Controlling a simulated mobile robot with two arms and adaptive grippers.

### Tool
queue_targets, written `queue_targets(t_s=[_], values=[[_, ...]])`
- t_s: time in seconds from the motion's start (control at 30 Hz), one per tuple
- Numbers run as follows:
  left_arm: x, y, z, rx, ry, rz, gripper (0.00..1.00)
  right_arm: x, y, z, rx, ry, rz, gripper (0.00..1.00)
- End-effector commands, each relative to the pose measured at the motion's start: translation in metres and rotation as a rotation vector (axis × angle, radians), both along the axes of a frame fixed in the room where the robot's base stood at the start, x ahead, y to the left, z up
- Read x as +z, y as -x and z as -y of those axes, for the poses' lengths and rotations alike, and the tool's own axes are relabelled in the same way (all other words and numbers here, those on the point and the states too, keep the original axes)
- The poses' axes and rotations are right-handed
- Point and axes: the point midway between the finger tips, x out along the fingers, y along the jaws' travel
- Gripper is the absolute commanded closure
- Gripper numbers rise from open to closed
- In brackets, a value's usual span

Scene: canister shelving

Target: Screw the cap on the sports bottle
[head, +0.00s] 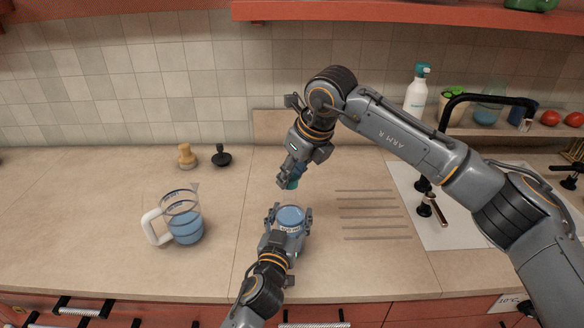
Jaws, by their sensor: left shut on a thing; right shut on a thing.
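The sports bottle (291,217) stands upright on the counter near the middle of the head view, with blue liquid in it and a pale label. Its top looks open. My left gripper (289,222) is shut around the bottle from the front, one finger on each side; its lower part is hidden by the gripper. A small teal cap (292,184) is in my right gripper (287,180), which points down above and behind the bottle and is shut on it. The fingers hide much of the cap. The cap appears apart from the bottle.
A clear measuring jug (184,222) with blue liquid stands to the left. Two tampers, one wooden (186,156) and one black (221,156), stand behind it. A white pump bottle (416,95) stands behind.

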Motion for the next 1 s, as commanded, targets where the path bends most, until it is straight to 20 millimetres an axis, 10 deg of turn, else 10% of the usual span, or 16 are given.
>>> queue_targets(t_s=[1.0], values=[[-0.0003, -0.0001, -0.0002, 0.000, -0.001, -0.001, 0.93, -0.0099, -0.0001, 0.0000, 0.000, -0.001, 0.001, 0.79]])
